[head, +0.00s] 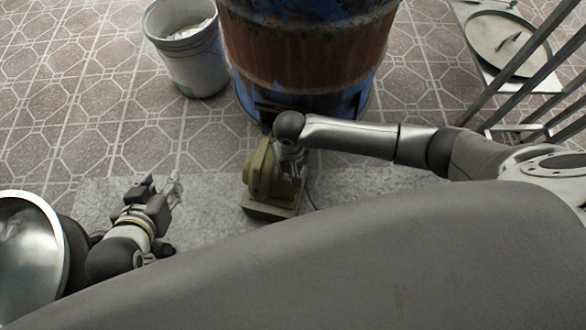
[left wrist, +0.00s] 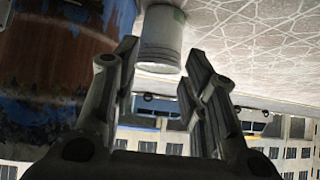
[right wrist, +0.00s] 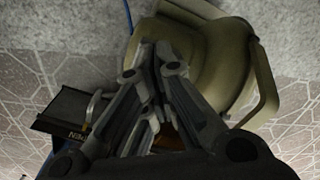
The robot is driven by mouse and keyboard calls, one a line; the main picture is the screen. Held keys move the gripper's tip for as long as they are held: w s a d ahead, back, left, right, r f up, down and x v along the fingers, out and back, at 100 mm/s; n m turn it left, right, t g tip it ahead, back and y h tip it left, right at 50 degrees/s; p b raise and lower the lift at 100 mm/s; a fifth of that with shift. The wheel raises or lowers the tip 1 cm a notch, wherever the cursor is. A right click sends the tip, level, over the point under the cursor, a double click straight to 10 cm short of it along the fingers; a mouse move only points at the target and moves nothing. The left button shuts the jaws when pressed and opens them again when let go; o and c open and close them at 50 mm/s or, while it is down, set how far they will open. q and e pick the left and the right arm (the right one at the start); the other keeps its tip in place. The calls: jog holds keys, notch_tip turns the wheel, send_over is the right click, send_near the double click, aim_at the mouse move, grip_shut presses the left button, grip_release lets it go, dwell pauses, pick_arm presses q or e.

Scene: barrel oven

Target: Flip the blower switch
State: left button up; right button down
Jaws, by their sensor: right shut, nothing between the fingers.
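The blower (head: 262,178) is an olive-green rounded housing on a flat base, standing on the grey slab in front of the barrel oven. It fills much of the upper right of the right wrist view (right wrist: 225,62). My right gripper (head: 293,165) is right at the blower, over its right side in the head view. Its fingers are shut together in the right wrist view (right wrist: 160,52), with the housing behind them; contact is unclear. I cannot make out the blower switch. My left gripper (head: 160,186) is open and empty, left of the blower and well apart from it.
The rusty blue barrel oven (head: 305,55) stands behind the blower. A grey bucket (head: 190,60) stands left of it. Metal railings (head: 520,75) and a round lid (head: 508,42) are at right. A blue cable (head: 311,198) lies by the blower. Tiled floor at left is clear.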

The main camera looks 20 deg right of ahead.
jog(key=shift+r+p, duration=0.45)
jog(key=shift+p, duration=0.05)
jog(key=shift+r+p, duration=0.65)
jog(key=shift+p, duration=0.2)
pick_arm(q)
jog(key=shift+s+a+f+g+y+p, duration=0.7)
jog(key=shift+s+g, duration=0.8)
jog(key=shift+s, duration=1.15)
jog(key=shift+s+a+f+g+p, duration=0.1)
jog(key=shift+s+a+f+g, duration=0.3)
jog(key=shift+s+a+g, duration=1.55)
pick_arm(e)
jog(key=shift+r, duration=0.55)
jog(key=shift+r+p, duration=0.5)
jog(key=shift+p, duration=0.1)
jog(key=shift+r+p, duration=0.55)
jog(key=shift+p, duration=0.2)
pick_arm(q)
notch_tip(320, 180, down, 10)
jog(key=d, duration=0.2)
jog(key=shift+w+d+f, duration=0.15)
jog(key=shift+d, duration=0.05)
jog(key=shift+t, duration=0.25)
pick_arm(e)
jog(key=shift+s+a, duration=0.1)
